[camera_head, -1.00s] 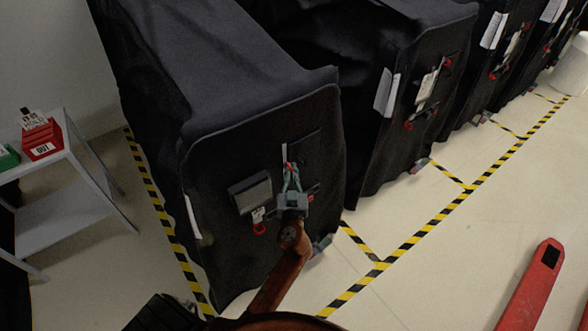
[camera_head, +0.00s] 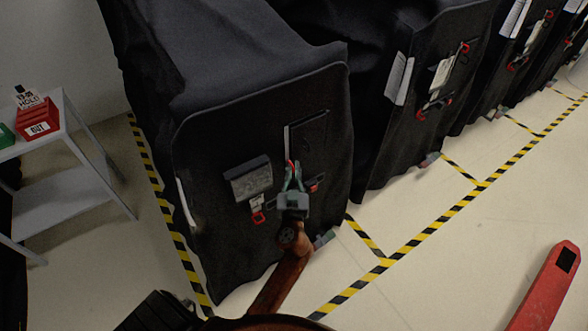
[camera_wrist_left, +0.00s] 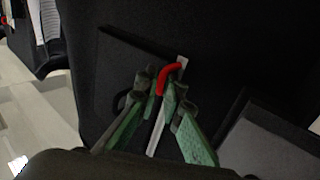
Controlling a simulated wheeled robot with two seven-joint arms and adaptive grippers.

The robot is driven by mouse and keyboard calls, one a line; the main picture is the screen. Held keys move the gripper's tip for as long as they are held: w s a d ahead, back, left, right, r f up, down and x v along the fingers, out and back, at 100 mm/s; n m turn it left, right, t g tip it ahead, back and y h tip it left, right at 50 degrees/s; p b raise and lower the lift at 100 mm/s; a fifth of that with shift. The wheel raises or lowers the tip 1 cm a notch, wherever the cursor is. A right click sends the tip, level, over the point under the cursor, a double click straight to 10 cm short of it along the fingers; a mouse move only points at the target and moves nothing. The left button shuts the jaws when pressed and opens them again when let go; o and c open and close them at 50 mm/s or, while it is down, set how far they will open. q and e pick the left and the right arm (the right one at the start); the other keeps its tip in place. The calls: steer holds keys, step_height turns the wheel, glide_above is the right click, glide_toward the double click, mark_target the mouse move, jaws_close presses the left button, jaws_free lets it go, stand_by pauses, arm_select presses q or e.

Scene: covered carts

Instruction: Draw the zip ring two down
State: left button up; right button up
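A black fabric cover (camera_head: 235,125) hangs over the nearest cart. A pale zip line runs down its front face beside a raised rectangular panel (camera_head: 308,140). The red zip ring (camera_head: 291,164) sits low on that line; it also shows in the left wrist view (camera_wrist_left: 170,74). My left gripper (camera_head: 293,172) is at the ring, its green fingers converging from both sides; it also shows in the left wrist view (camera_wrist_left: 162,88). The fingers look closed on the ring and hide part of it. The pale strip shows above the ring and between the fingers. My right gripper is not in view.
A grey pocket (camera_head: 250,180) and a red tag ring (camera_head: 258,217) are left of the gripper. More covered carts (camera_head: 430,90) stand to the right. A grey shelf table (camera_head: 70,190) with a red bin (camera_head: 38,120) is at left. Striped tape (camera_head: 400,255) marks open floor.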

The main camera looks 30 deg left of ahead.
mark_target(294, 140)
arm_select(q)
steer(key=shift+o, duration=0.4)
step_height(294, 140, up, 10)
stand_by(0.4)
steer(key=shift+r, duration=0.1)
stand_by(0.3)
